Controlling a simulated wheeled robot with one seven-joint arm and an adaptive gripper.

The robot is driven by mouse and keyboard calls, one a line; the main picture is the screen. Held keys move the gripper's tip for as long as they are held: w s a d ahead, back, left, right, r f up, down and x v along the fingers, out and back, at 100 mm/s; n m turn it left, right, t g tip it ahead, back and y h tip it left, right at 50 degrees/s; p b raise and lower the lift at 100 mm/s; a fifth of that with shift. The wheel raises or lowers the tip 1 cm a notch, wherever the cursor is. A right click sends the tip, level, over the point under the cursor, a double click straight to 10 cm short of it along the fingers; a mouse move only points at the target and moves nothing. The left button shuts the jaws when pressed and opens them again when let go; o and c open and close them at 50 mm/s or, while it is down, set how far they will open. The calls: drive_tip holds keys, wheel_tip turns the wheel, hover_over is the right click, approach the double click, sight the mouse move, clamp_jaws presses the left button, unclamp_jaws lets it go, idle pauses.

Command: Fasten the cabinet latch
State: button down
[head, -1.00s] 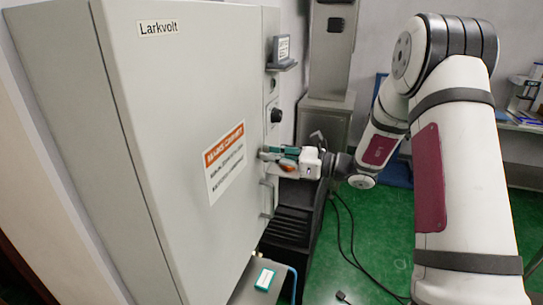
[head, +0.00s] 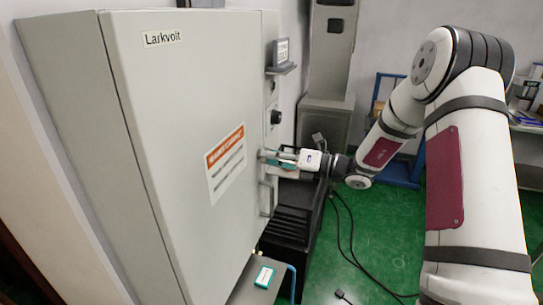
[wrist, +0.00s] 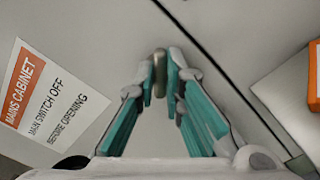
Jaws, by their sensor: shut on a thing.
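The grey cabinet door (head: 165,110) carries a Larkvolt label and an orange-and-white warning sign (head: 226,163). The sign also shows at the left of the wrist view (wrist: 45,98). The latch (wrist: 160,72) is a small grey-brown handle near the seam at the door's edge. My gripper (wrist: 160,80) has teal fingers, and its tips are shut on the latch, one on each side. In the head view my gripper (head: 272,158) reaches the door's right edge from the right and hides the latch. The door looks about flush with the panel beside it.
A black knob (head: 276,117) and a small display on a ledge (head: 281,56) sit above my gripper on the cabinet's side. A low surface with a teal-and-white box (head: 265,277) lies below.

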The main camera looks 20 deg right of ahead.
drive_tip(key=shift+m+p, duration=0.6)
drive_tip(key=shift+m, duration=3.6)
drive_tip(key=c, duration=1.7)
unclamp_jaws()
drive_tip(key=v, duration=1.2)
